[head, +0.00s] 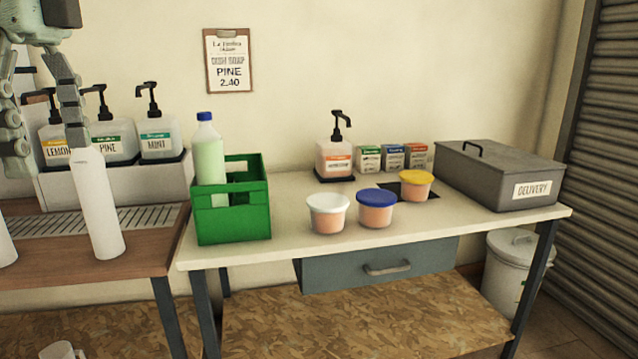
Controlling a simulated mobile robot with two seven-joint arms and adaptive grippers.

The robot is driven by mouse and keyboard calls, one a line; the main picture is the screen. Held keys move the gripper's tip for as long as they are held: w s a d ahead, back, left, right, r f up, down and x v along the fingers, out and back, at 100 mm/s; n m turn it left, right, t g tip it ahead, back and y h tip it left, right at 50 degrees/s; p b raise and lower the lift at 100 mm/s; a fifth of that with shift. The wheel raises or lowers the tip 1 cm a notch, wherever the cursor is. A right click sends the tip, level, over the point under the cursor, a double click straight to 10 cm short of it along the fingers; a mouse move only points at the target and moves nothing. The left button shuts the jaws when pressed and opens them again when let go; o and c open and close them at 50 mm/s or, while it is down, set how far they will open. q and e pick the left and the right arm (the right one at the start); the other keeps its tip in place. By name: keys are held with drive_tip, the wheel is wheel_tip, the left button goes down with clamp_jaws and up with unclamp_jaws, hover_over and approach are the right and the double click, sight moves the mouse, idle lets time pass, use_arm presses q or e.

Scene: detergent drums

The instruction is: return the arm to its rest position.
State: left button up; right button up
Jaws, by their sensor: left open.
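My left gripper (47,148) is at the upper left, pointing down with its two fingers spread apart. Nothing is held between them. One fingertip overlaps the top of a white bottle (97,208) in the picture; I cannot tell whether they touch. The bottle is on the wooden counter (140,258), looking slightly tilted. Most of my left arm is outside the picture. My right gripper is not in view.
Pump jugs (158,140) stand behind the gripper. A green crate (234,216) holds a pale green bottle (208,160). Tubs with white (328,215), blue (376,208) and yellow (416,186) lids and a grey delivery box (480,180) stand on the pale table (270,257).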

use_arm(q)
drive_tip(key=w+a+f+t+h, duration=0.4)
drive_tip(key=w+f+t+h, duration=0.15)
drive_tip(key=w, duration=0.25)
drive_tip(key=w+a+f+t+h, duration=0.4)
drive_tip(key=w+f+t+h, duration=0.15)
drive_tip(key=w+f, duration=0.2)
drive_tip(key=a+f+n+t+y, duration=0.3)
drive_tip(key=a+f+n+y, duration=0.25)
drive_tip(key=f, duration=0.45)
drive_tip(key=a+f+n+t+y, duration=0.2)
drive_tip(key=a+f+n+y, duration=0.3)
drive_tip(key=f, duration=0.4)
drive_tip(key=s+f+n+g+y, duration=0.1)
drive_tip(key=s+f+g, duration=0.1)
drive_tip(key=s+f, duration=0.35)
drive_tip(key=s+d+f+n+g+y, duration=0.1)
drive_tip(key=s+f+g+y, duration=0.1)
drive_tip(key=f, duration=0.7)
drive_tip(key=s+f+n+g+y, duration=0.1)
drive_tip(key=s+f+n, duration=0.15)
drive_tip(key=f, duration=0.55)
drive_tip(key=s+d+f+m+g+h, duration=0.1)
drive_tip(key=s+d+f+g, duration=0.6)
drive_tip(key=s+d+f, duration=0.7)
drive_tip(key=s+d+h, duration=0.1)
drive_tip(key=s+d, duration=0.2)
drive_tip(key=shift+g, duration=0.3)
